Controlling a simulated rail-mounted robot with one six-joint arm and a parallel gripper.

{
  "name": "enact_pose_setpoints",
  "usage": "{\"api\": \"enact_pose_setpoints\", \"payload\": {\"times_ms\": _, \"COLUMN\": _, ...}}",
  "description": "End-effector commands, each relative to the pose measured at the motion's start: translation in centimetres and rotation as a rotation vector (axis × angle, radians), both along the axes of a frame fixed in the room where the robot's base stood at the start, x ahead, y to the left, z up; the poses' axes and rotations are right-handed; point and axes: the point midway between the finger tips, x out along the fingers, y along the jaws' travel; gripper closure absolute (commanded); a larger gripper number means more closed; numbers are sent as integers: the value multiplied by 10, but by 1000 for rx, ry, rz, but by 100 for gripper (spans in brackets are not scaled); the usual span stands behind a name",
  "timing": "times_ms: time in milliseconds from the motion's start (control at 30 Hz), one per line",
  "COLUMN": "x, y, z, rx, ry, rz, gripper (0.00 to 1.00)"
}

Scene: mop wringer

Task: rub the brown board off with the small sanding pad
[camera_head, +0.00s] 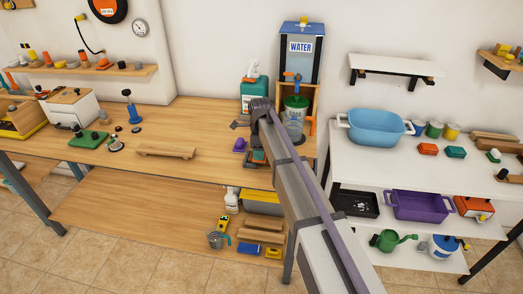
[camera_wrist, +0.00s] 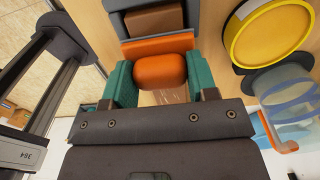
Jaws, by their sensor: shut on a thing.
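In the wrist view my gripper (camera_wrist: 158,84) has its teal fingertips shut on the rounded orange grip of what looks like the small sanding pad (camera_wrist: 160,70). A flat orange part (camera_wrist: 158,44) shows just beyond the grip. Past it lies a brown block (camera_wrist: 153,20), perhaps the brown board, within a dark grey frame (camera_wrist: 112,5). The pad's underside is hidden, so I cannot tell whether it touches anything. In the head view my gripper (camera_head: 257,157) is low over the wooden bench, small and partly hidden by my arm.
A purple item (camera_head: 239,145) lies to the left. A long tan wooden piece (camera_head: 166,151) lies farther left. In the wrist view a yellow-rimmed round thing (camera_wrist: 235,42) is near on the right.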

Motion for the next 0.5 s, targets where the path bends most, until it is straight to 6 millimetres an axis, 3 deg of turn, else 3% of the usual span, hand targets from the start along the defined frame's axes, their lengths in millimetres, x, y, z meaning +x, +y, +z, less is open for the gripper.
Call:
{"api": "enact_pose_setpoints", "payload": {"times_ms": 200, "x": -6, "y": -19, "z": 1, "rx": -3, "ry": 1, "rz": -3, "gripper": 74}}
{"api": "enact_pose_setpoints", "payload": {"times_ms": 500, "x": -8, "y": -30, "z": 0, "rx": -2, "ry": 0, "rz": -2, "gripper": 74}}
